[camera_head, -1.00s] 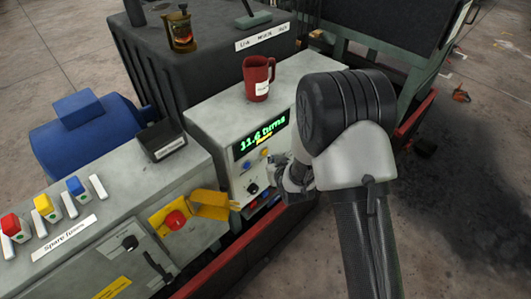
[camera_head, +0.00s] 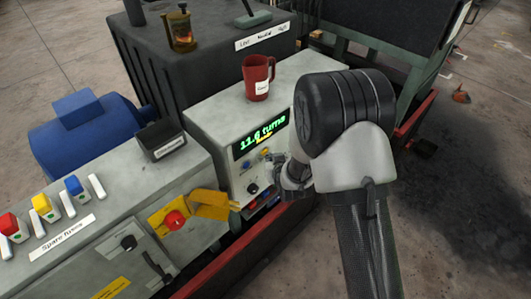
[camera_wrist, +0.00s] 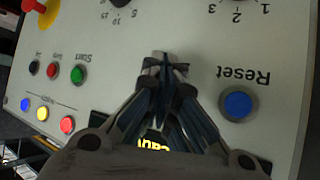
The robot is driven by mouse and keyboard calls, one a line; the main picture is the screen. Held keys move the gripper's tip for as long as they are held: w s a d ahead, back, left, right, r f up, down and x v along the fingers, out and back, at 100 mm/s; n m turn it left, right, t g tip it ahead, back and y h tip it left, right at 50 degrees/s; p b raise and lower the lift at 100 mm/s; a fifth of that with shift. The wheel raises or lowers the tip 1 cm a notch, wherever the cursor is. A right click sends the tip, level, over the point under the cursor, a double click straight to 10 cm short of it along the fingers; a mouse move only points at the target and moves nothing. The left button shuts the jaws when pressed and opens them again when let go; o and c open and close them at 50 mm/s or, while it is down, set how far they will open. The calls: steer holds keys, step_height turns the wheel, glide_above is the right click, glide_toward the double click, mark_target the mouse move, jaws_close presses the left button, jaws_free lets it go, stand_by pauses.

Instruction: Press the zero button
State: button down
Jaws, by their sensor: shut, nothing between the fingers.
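My gripper (camera_wrist: 163,62) is shut and empty, its fingertips together over the pale control panel (camera_wrist: 195,25) in the wrist view. A blue button (camera_wrist: 238,104) with an upside-down "Reset" label lies right of the fingers. I cannot make out a button marked zero. In the head view, my gripper (camera_head: 290,183) is at the right side of the upright panel (camera_head: 230,175), its tips partly hidden behind my arm. A green display (camera_head: 263,135) reads about 11.6 turns, with small buttons and a black knob (camera_head: 252,189) below it. I cannot tell whether the fingertips touch the panel.
In the wrist view, green (camera_wrist: 78,73), red (camera_wrist: 53,69) and black (camera_wrist: 35,68) buttons sit left, with dials along the top edge. In the head view, a red mug (camera_head: 257,78) stands atop the panel's cabinet. A yellow flap (camera_head: 210,204) sticks out beside a red button (camera_head: 174,220).

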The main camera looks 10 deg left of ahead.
steer(key=shift+w+a, duration=0.25)
steer(key=shift+a, duration=0.1)
stand_by(0.7)
steer(key=shift+d+b, duration=0.15)
steer(key=shift+b, duration=0.15)
steer(key=shift+s+d, duration=0.5)
steer(key=shift+d, duration=0.05)
steer(key=s+d, duration=0.1)
steer(key=d, duration=0.1)
steer(key=s+d+b, duration=0.1)
steer(key=s+d, duration=0.1)
stand_by(1.0)
